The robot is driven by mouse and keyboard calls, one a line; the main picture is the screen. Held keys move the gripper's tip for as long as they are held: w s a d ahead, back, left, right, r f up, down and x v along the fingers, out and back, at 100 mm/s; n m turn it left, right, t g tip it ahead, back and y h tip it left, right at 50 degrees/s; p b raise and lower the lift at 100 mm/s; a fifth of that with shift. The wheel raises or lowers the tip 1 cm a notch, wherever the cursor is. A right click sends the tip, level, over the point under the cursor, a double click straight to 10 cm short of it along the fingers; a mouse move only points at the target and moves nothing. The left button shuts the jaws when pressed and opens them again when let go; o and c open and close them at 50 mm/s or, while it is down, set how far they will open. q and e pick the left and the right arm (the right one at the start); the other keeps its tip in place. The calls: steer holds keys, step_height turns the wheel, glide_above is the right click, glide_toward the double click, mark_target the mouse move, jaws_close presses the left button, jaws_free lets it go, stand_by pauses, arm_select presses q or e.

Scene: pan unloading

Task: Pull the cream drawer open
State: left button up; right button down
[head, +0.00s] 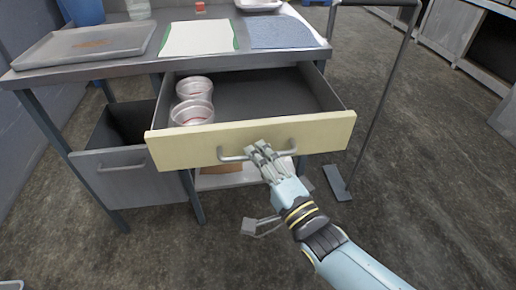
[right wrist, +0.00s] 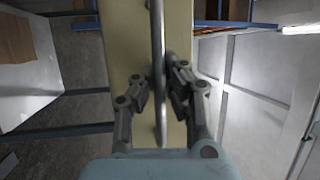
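The cream drawer (head: 197,146) is pulled out from under the table, and its dark inside shows. Round metal-rimmed containers (head: 194,100) stand in its left part. A grey bar handle (head: 234,157) runs across its front. My right gripper (head: 262,153) is at the middle of this handle. In the right wrist view the handle (right wrist: 157,60) passes between the two fingers of my right gripper (right wrist: 160,88), which are closed in on it from both sides. The cream front (right wrist: 125,40) lies just behind. My left gripper is not in view.
A grey drawer (head: 125,163) stands partly open at the left, lower down. The table top (head: 150,65) holds a metal tray (head: 84,44), a green-edged white sheet (head: 200,37) and a blue cloth (head: 275,32). A thin upright post (head: 383,100) stands at the right.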

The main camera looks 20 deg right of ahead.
steer(key=shift+s+f, duration=0.1)
steer(key=shift+f, duration=0.15)
steer(key=c, duration=1.4)
jaws_free()
steer(key=shift+r, duration=0.15)
steer(key=v, duration=1.2)
